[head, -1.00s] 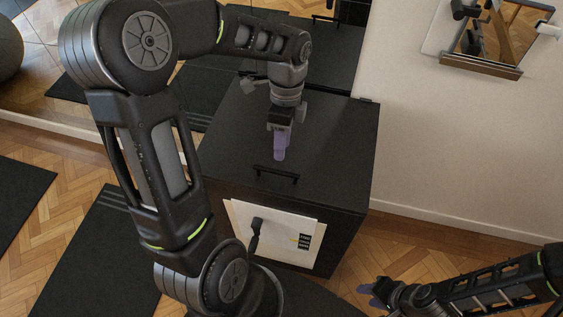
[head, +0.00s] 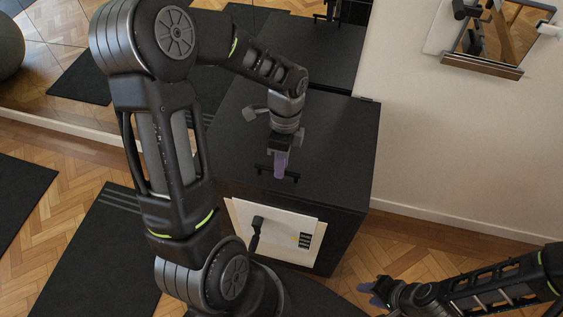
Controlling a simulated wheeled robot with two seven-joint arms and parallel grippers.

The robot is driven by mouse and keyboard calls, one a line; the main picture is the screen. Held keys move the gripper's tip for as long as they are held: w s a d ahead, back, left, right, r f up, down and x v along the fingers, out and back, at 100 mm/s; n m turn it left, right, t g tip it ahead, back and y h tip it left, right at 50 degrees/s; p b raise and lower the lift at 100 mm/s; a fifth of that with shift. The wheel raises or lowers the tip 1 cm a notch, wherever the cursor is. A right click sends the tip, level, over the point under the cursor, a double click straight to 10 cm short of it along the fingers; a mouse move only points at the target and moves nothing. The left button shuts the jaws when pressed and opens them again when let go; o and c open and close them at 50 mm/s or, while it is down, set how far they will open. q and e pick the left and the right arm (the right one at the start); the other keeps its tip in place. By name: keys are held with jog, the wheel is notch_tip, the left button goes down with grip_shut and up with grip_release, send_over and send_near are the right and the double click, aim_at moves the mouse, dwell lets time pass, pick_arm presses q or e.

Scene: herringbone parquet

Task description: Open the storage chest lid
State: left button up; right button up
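The storage chest (head: 335,165) is a black box against the wall, with its flat lid shut. A black bar handle (head: 292,178) sits near the front edge of the lid. My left gripper (head: 280,172) points down at the handle, its purple fingers overlapping the bar's middle. I cannot tell whether the fingers touch the bar or how far apart they are. My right gripper (head: 368,289) is low at the bottom right, away from the chest, with purple fingers; its opening is unclear.
A pale panel (head: 285,236) with a dark lever is on the chest's front. Black mats (head: 100,250) lie on the parquet at left. A mirror (head: 25,85) stands behind, and a framed wall unit (head: 485,45) hangs at upper right. Bare wall is right of the chest.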

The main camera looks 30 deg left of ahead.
pick_arm(q)
grip_shut()
dwell(1.1)
